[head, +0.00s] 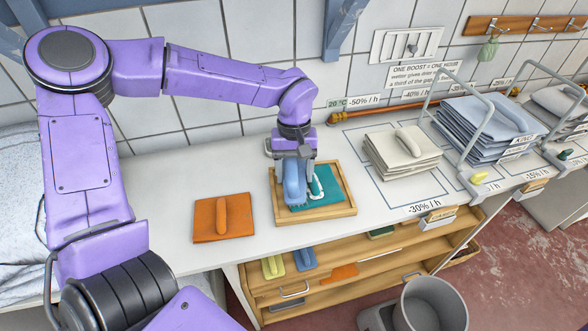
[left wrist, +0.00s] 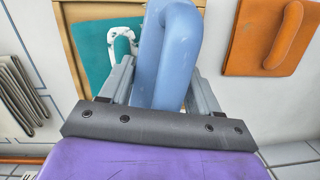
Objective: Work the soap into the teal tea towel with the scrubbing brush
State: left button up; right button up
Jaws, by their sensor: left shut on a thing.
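The teal tea towel (head: 328,197) lies flat in a shallow wooden tray (head: 315,214) on the white counter; the towel also shows in the left wrist view (left wrist: 93,52). White soap (head: 318,190) marks the raised teal loop on the towel, seen as patches in the left wrist view (left wrist: 122,47). My left gripper (head: 293,165) is shut on the blue scrubbing brush (head: 294,190), which has a looped handle (left wrist: 181,50). The brush is over the tray's left part, beside the soaped loop. Its underside is hidden, so I cannot tell whether it touches the towel. My right gripper is not in view.
A folded orange cloth (head: 222,217) lies left of the tray. A beige cloth stack (head: 402,155) and a blue stack (head: 482,130) by a metal rail stand to the right. Below are a wooden shelf (head: 350,262) and a grey bin (head: 430,305). The tiled wall is behind.

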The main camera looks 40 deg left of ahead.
pick_arm(q)
jog(key=shift+p, duration=0.35)
dwell(1.1)
notch_tip(320, 180, up, 7)
jog(key=p, duration=0.9)
jog(key=shift+r, duration=0.1)
